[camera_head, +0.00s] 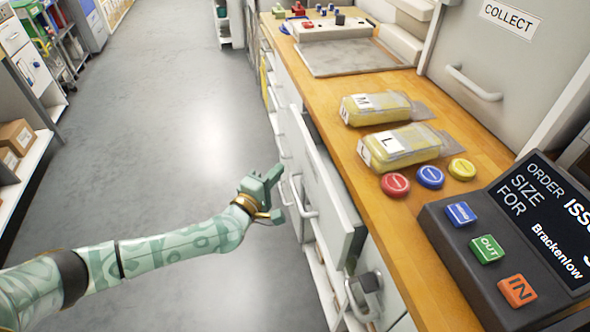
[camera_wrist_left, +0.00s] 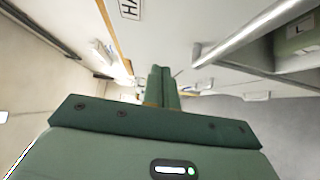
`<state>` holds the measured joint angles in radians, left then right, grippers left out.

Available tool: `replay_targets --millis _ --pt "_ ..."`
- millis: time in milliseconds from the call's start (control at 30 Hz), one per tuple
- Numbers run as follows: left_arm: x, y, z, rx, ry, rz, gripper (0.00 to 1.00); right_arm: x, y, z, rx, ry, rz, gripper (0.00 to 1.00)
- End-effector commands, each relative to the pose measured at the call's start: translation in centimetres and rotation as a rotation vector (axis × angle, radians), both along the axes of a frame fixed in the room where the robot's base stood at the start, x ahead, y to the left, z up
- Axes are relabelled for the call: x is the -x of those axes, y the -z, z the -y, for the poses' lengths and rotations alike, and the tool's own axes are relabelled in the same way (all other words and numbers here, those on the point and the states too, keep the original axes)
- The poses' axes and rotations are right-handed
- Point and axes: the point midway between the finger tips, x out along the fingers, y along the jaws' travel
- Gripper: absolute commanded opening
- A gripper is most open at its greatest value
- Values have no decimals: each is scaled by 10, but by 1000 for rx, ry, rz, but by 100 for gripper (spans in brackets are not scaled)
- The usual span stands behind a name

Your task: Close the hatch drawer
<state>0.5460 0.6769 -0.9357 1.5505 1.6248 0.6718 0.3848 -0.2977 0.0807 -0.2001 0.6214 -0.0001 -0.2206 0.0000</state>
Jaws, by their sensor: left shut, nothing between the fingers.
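The hatch drawer (camera_head: 328,192) is in the counter front in the head view, a pale panel standing out from under the wooden top, so it is partly open. It has a metal bar handle (camera_head: 302,198). My left gripper (camera_head: 272,178), green, is just left of this handle, on the aisle side, with its fingers shut and empty. I cannot tell if it touches the drawer. In the left wrist view the shut fingers (camera_wrist_left: 162,88) point ahead, and a metal bar (camera_wrist_left: 262,38) crosses the upper right. A partly cut label reading "HA" (camera_wrist_left: 130,9) is above. My right gripper is out of view.
The wooden counter (camera_head: 385,215) carries two yellow packs (camera_head: 378,107) (camera_head: 402,147), red, blue and yellow discs (camera_head: 430,177) and a dark order console (camera_head: 510,235). Another handle (camera_head: 362,295) is on the front below. The grey aisle floor (camera_head: 190,130) at left is free.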

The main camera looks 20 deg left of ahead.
Motion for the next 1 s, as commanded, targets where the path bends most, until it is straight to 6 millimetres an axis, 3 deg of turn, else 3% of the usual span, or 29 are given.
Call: replay_targets --millis 67,233,767,1000 --pt "-15 3 5 0 1 0 0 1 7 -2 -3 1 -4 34" --pt "-27 1 26 1 1 1 0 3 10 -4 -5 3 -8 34" --pt "-33 0 36 -1 0 0 0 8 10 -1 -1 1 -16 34" --pt "-54 -1 66 0 0 2 0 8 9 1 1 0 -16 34"
